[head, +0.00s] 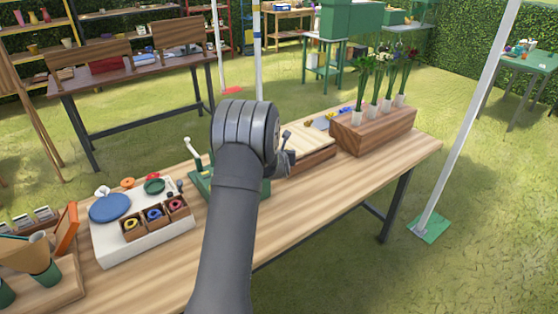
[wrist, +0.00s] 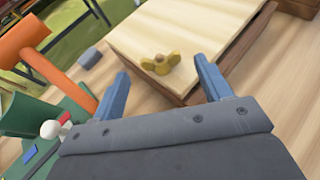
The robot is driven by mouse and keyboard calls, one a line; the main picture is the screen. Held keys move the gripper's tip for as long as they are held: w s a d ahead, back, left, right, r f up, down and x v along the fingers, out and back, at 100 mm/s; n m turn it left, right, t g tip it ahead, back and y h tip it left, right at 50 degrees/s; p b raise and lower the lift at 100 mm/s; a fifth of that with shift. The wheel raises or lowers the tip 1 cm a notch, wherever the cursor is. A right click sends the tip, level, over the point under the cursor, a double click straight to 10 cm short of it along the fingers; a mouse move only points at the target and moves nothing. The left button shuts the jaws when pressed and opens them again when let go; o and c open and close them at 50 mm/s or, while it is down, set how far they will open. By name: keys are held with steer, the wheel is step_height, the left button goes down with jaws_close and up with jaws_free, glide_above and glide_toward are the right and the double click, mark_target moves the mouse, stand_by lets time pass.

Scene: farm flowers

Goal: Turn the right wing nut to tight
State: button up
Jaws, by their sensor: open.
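A yellow-brass wing nut (wrist: 160,63) sits on the pale top board of a wooden press (wrist: 185,30) in the wrist view. My gripper (wrist: 162,68) is open, with its two blue fingers apart and the nut seen between and just beyond their tips. Nothing is held. I cannot tell the gap between fingers and nut. In the head view the press (head: 305,146) lies right of my gripper (head: 287,145), which is partly hidden by my arm. Small yellow pieces (head: 329,117) show near its far edge; I cannot tell which is the right wing nut.
A green tool with an orange handle (wrist: 35,62) and a grey block (wrist: 90,56) are left in the wrist view. A wooden flower block (head: 375,133) stands right of the press. A white tray (head: 150,243) is left of my arm. The table's front right is clear.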

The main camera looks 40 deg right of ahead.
steer(key=v, duration=1.3)
steer(key=shift+s+a+r, duration=0.2)
steer(key=shift+s+r, duration=0.05)
steer(key=shift+s, duration=0.05)
